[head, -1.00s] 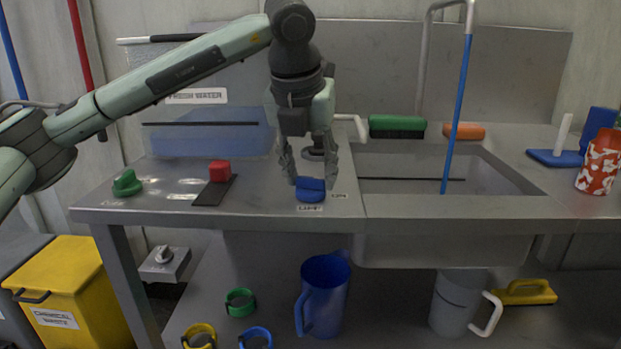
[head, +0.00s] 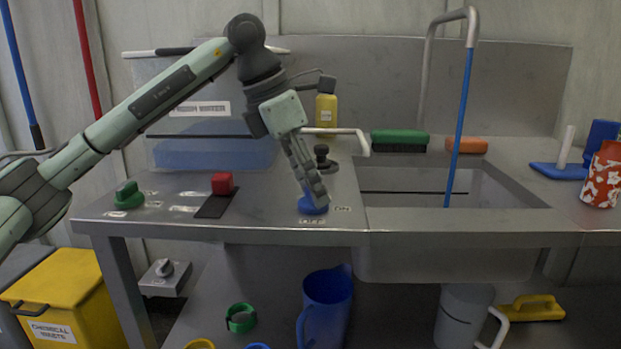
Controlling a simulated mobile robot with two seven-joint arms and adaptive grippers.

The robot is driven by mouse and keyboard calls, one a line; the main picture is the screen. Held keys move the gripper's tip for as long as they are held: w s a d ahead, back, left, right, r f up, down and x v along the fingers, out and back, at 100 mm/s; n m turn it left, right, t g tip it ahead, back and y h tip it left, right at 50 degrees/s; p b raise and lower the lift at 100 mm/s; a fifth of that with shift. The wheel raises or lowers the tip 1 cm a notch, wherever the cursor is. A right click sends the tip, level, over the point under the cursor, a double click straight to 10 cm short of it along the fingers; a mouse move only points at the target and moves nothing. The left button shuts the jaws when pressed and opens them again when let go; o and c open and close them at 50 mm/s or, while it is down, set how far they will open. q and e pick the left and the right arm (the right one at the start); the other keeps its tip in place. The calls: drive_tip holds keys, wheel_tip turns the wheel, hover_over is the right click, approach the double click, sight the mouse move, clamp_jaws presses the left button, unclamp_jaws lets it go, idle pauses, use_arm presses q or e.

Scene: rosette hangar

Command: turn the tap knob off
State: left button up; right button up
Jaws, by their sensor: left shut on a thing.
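A blue knob (head: 313,204) sits at the front edge of the steel counter, left of the sink. Small labels lie on the counter in front of it and to its right; they seem to read OFF and ON. My left gripper (head: 318,198) reaches down from the upper left, tilted, with its fingers shut on the blue knob and covering much of its top. Which way the knob points is hidden. A tall grey spout (head: 428,60) arches over the sink (head: 500,190), with a straight blue column (head: 460,115) below its end. My right gripper is not in view.
A red block-like knob (head: 222,183) and a green knob (head: 129,194) stand to the left. Behind my gripper are a black knob (head: 323,155), a white lever (head: 345,131) and a yellow bottle (head: 327,110). Brushes (head: 399,137) lie behind the sink.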

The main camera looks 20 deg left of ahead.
use_arm(q)
drive_tip(key=shift+w+a+m+g+h+p, duration=0.15)
drive_tip(key=shift+m+g+p, duration=0.35)
drive_tip(key=shift+m, duration=0.75)
drive_tip(key=shift+s+d+m+g+h+p, duration=0.15)
drive_tip(key=shift+m+g+p, duration=0.35)
drive_tip(key=shift+m, duration=0.75)
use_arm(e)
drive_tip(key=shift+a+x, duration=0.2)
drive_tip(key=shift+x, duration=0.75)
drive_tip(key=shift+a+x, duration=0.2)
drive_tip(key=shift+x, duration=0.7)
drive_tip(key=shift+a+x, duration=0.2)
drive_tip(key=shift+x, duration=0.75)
use_arm(q)
drive_tip(key=shift+w+a, duration=0.1)
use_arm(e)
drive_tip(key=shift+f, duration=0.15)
use_arm(q)
drive_tip(key=o, duration=1.2)
drive_tip(key=shift+c, duration=0.2)
drive_tip(key=v, duration=1.2)
drive_tip(key=shift+f, duration=0.1)
